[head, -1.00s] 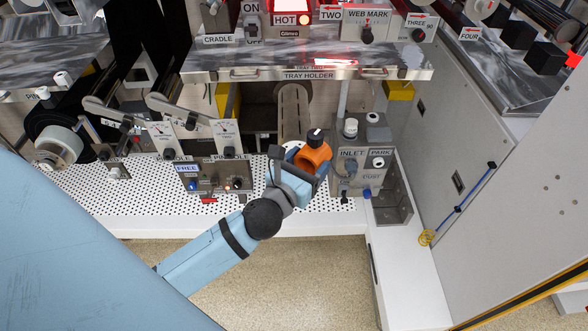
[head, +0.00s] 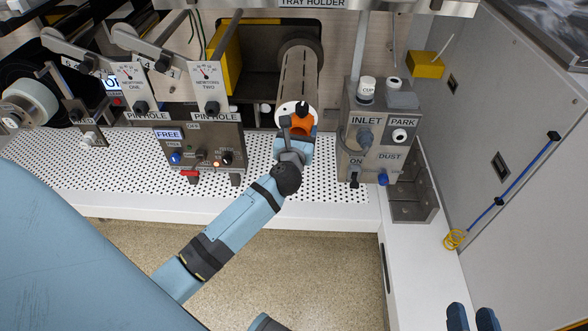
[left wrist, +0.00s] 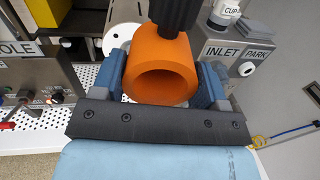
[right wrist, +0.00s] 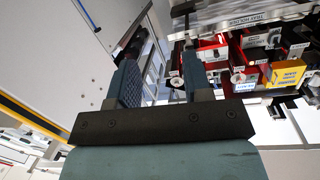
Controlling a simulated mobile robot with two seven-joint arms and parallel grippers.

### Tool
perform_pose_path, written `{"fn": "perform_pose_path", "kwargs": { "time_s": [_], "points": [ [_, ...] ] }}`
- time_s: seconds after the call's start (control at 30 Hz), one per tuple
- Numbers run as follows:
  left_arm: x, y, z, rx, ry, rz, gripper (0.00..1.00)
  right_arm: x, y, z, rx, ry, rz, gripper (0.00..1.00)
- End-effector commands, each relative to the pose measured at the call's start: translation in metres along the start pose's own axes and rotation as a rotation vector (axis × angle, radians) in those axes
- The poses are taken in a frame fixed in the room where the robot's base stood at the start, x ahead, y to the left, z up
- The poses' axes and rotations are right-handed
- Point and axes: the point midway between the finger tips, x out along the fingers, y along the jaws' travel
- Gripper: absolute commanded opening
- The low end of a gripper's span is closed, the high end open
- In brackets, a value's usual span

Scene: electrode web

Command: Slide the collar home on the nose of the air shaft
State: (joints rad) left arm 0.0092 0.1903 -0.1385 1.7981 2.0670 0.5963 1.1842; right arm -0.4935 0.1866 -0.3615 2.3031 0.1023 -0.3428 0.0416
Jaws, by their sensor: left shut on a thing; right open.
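The orange collar (head: 301,122) with a black knob is held in my left gripper (head: 294,140). In the left wrist view the collar (left wrist: 160,72) sits between the two blue fingers, its open bore facing the camera. The grey air shaft (head: 297,75) runs back from just behind the collar, in line with it in the head view. A white disc (head: 283,108) shows behind the collar. The collar and gripper hide the shaft's nose, so I cannot tell whether the collar is around it. My right gripper (head: 472,318) is open and empty at the bottom right, away from the shaft.
The INLET/PARK post (head: 373,140) stands close to the right of the collar. The FREE control box (head: 200,147) is to its left. The perforated white shelf (head: 310,190) lies below. A grey side panel (head: 510,150) with a blue rod closes off the right.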

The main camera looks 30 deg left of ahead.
Motion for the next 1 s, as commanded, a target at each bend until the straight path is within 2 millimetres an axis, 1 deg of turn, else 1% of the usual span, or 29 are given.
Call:
{"fn": "perform_pose_path", "kwargs": {
  "time_s": [0.03, 0.1, 0.23, 0.3, 0.4, 0.57, 1.0],
  "points": [
    [0.009, 0.003, -0.036, -0.003, 0.0, 0.024, 0.25, 0.004, 0.0, 0.021, 0.005, 0.028, -0.015, 0.46],
    [0.021, 0.007, -0.059, -0.007, 0.0, 0.055, 0.25, 0.005, -0.002, 0.027, 0.013, 0.061, -0.034, 0.46],
    [0.038, 0.015, -0.095, -0.013, 0.003, 0.104, 0.25, 0.006, -0.008, 0.033, 0.026, 0.115, -0.066, 0.46],
    [0.045, 0.018, -0.109, -0.017, 0.003, 0.125, 0.25, 0.005, -0.01, 0.035, 0.033, 0.137, -0.08, 0.46],
    [0.052, 0.021, -0.123, -0.02, 0.005, 0.146, 0.25, 0.004, -0.013, 0.036, 0.04, 0.16, -0.095, 0.46],
    [0.058, 0.024, -0.13, -0.022, 0.006, 0.163, 0.25, 0.003, -0.015, 0.034, 0.045, 0.178, -0.106, 0.46],
    [0.057, 0.024, -0.128, -0.024, 0.008, 0.164, 0.25, 0.002, -0.016, 0.029, 0.045, 0.185, -0.106, 0.46]
  ]
}}
